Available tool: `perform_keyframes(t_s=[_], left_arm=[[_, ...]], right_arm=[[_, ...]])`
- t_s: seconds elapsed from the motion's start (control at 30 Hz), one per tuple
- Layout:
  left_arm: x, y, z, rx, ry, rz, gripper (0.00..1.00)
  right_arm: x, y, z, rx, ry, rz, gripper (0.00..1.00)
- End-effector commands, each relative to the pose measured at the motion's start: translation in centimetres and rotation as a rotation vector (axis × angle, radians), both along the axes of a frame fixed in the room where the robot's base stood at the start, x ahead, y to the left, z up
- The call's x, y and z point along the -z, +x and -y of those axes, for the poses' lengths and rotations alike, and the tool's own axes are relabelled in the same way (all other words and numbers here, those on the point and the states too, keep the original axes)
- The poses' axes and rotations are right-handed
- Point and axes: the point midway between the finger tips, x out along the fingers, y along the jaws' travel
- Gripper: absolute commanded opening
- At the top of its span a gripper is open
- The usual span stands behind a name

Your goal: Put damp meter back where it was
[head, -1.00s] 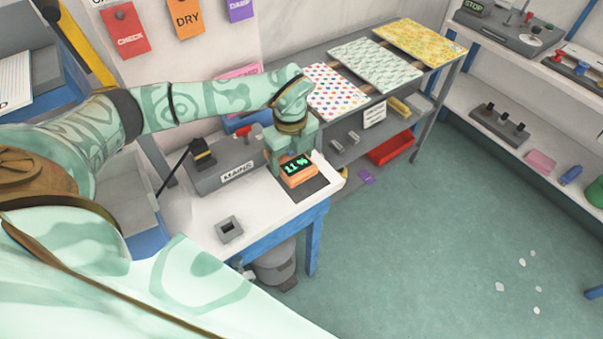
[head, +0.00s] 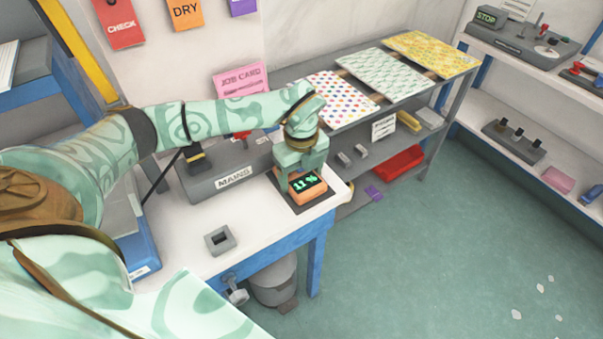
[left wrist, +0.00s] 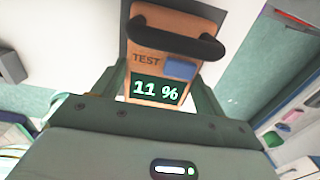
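The damp meter (head: 308,189) is an orange block with a dark screen reading 11 %. It is at a dark square pad (head: 287,201) on the right end of the white bench; whether it rests on the pad or hangs just above it I cannot tell. My left gripper (head: 302,172) reaches down from above with its fingers on both sides of the meter, shut on it. In the left wrist view the meter (left wrist: 146,78) shows its TEST label, blue button and black handle between the fingers (left wrist: 160,95). My right gripper is out of view.
On the bench, a grey MAINS box (head: 215,185) stands left of the pad and a small grey square socket (head: 220,240) lies in front. A shelf rack (head: 350,122) with patterned boards and a red tray (head: 398,164) adjoins on the right. A bin (head: 275,280) stands below.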

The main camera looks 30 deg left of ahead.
Motion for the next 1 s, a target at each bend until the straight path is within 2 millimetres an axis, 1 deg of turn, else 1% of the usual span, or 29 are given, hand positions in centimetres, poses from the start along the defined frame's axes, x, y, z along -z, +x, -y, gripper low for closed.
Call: perform_keyframes(t_s=[0.03,0.07,0.1,0.33,0.43,0.57,0.7,0.8,0.9,1.0], left_arm=[[0.0,0.0,0.0,0.0,0.0,-0.001,0.83],[0.0,0.0,0.0,0.0,0.0,-0.001,0.92],[0.0,0.0,0.0,0.0,0.0,-0.001,0.94],[0.0,0.0,0.0,0.0,0.0,0.0,0.94],[-0.6,0.0,0.0,0.0,-0.001,0.002,0.94],[-3.0,0.1,0.0,-0.001,0.001,0.006,0.94],[-6.5,0.1,0.0,-0.001,0.0,0.005,0.94],[-8.8,0.1,0.0,-0.001,0.001,0.006,0.94],[-10.6,0.0,0.0,0.0,-0.001,0.004,0.94],[-11.7,0.1,0.0,0.0,0.0,0.003,0.94]], right_arm=[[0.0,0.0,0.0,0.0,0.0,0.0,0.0],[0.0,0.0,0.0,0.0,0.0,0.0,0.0],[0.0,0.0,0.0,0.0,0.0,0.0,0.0],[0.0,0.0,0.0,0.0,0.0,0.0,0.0],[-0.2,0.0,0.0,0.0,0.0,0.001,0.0],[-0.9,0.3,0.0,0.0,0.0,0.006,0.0],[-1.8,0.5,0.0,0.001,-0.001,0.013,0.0],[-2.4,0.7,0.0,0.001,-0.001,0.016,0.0],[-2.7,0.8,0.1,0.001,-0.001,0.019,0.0],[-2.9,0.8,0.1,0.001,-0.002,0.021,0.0]])
